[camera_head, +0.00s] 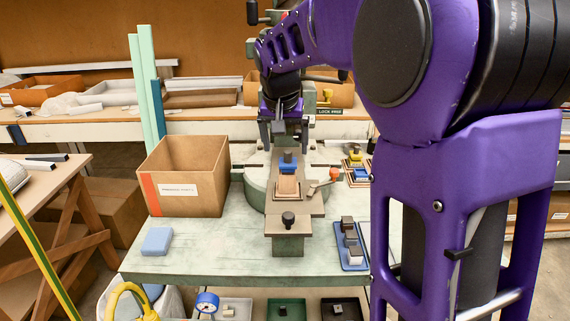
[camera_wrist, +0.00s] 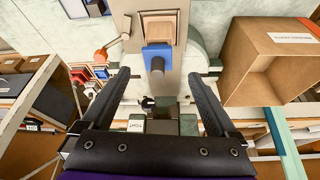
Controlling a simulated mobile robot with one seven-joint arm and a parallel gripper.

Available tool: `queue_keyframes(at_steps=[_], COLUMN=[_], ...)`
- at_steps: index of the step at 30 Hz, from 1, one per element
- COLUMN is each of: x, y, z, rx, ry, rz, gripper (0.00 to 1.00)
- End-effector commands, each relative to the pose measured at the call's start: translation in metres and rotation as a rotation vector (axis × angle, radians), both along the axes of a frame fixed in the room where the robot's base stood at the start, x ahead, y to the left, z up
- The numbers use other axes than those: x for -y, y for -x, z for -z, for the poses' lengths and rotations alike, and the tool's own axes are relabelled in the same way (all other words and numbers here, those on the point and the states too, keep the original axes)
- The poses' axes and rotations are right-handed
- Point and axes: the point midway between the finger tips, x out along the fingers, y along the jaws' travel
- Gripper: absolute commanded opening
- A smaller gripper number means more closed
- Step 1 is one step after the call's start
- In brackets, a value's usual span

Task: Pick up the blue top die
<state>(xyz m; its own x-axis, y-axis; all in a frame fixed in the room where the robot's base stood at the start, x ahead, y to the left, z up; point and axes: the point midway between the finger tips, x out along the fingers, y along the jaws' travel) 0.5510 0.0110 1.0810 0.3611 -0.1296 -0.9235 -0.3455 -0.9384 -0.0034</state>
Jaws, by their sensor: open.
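The blue top die (camera_head: 288,167) sits in the middle of the fly press, on the tan bed just behind a wooden-coloured block (camera_head: 288,187). My gripper (camera_head: 283,140) hangs behind and above the die in the head view. In the wrist view its two dark fingers (camera_wrist: 157,76) are spread wide with nothing between them. I see no contact with the die.
An open cardboard box (camera_head: 186,180) stands left of the press. A lever with an orange knob (camera_head: 334,174) sticks out right of the die. Trays with small dies (camera_head: 351,245) lie on the right. A light blue block (camera_head: 157,241) lies front left; the bench around it is clear.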

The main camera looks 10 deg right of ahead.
Motion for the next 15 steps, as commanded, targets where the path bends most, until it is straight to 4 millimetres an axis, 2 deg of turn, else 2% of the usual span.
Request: queue_keyframes(at_steps=[10,15], x=[0.008,0.009], y=[-0.016,-0.019], z=[0.041,0.047], rx=[-0.004,-0.001], ry=[-0.001,0.0], rz=[0.0,0.0], gripper=[0.94,0.94])
